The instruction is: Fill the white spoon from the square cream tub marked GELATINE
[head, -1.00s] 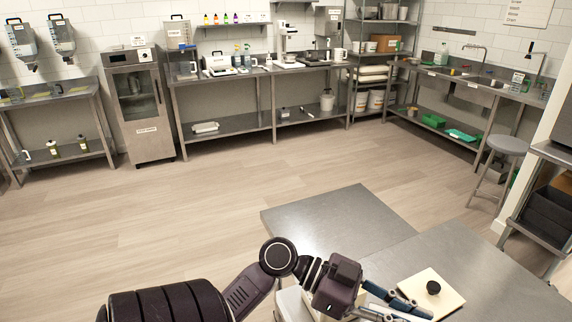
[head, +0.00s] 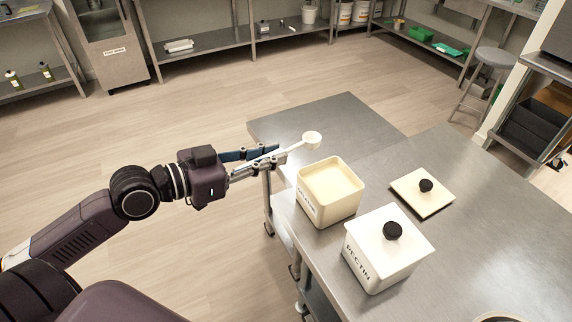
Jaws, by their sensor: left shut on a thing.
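My left gripper (head: 272,160) is shut on the handle of the white spoon (head: 312,139). The spoon's round bowl points right, above the steel table. An open square cream tub (head: 330,193) stands just right of and nearer than the gripper, with pale cream contents inside. The lettering on its left side is too small to read surely. The spoon bowl is near the tub's far rim and appears apart from it. I cannot tell whether the bowl holds anything. My right gripper is not in view.
A second square tub (head: 388,248), marked PECTIN and lidded with a black knob, stands nearer. A loose square lid (head: 422,192) with a black knob lies right of the open tub. A grey stool (head: 497,58) stands beyond.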

